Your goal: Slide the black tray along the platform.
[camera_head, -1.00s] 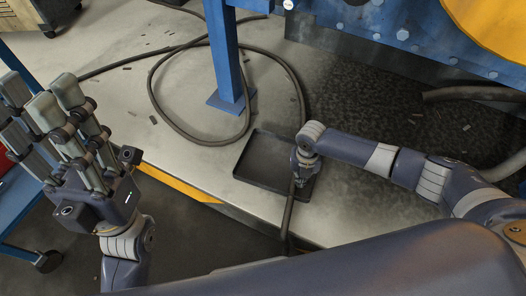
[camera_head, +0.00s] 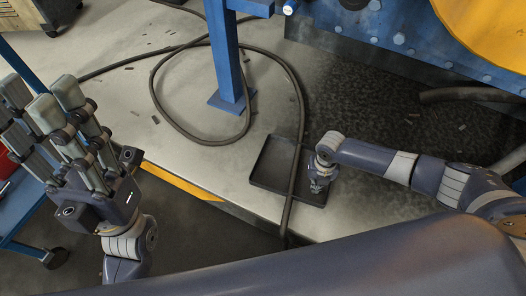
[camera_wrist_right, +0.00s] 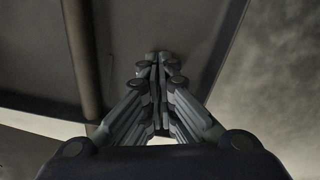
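The black tray (camera_head: 270,165) is a shallow, rimmed rectangle lying flat on the grey platform (camera_head: 190,165), near its front edge. A dark hose (camera_head: 296,165) crosses over it. My right gripper (camera_head: 318,185) points down at the tray's right part, to the right of the hose. In the right wrist view its fingers (camera_wrist_right: 158,60) are shut together with nothing seen between them, over the tray floor (camera_wrist_right: 125,30) and near a tray wall (camera_wrist_right: 225,50). Whether the fingertips touch the tray is hard to tell. My left gripper (camera_head: 38,112) is raised at the left, open and empty.
A blue post (camera_head: 228,60) stands on the platform behind the tray, with the hose looped around it. Blue bolted machinery (camera_head: 400,35) with a yellow part (camera_head: 490,30) fills the back right. A yellow strip (camera_head: 175,183) marks the platform edge. Small dark scraps lie about.

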